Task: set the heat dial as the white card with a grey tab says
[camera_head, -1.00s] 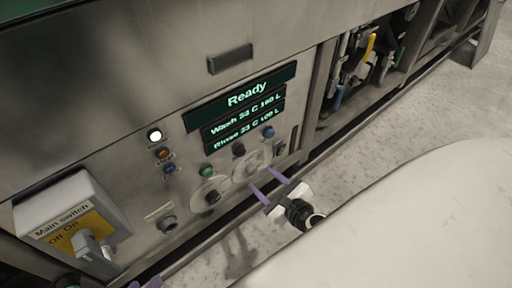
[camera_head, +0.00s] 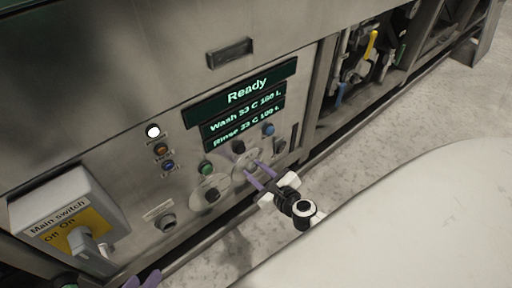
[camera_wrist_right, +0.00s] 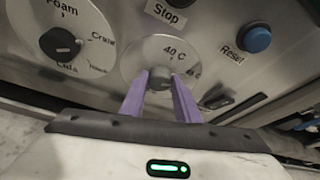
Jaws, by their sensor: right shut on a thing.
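The heat dial (camera_wrist_right: 160,80) has a dark knob on a pale round plate; "40 C" reads at the top of the plate in the right wrist view, and other marks are too blurred to read. In the head view the dial plate (camera_head: 240,174) is partly behind my fingers. My right gripper (camera_wrist_right: 161,88) has its two purple fingers on either side of the knob, shut on it. My left gripper (camera_head: 141,281) shows only its purple fingertips at the bottom edge, apart and empty. The white card with a grey tab is not in view.
A second dial (camera_wrist_right: 62,43) marked "Foam" sits left of the heat dial. A blue Reset button (camera_wrist_right: 257,39) is to its right. The display (camera_head: 245,92) reads "Ready", with wash and rinse lines. A main switch box (camera_head: 70,215) juts out at left.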

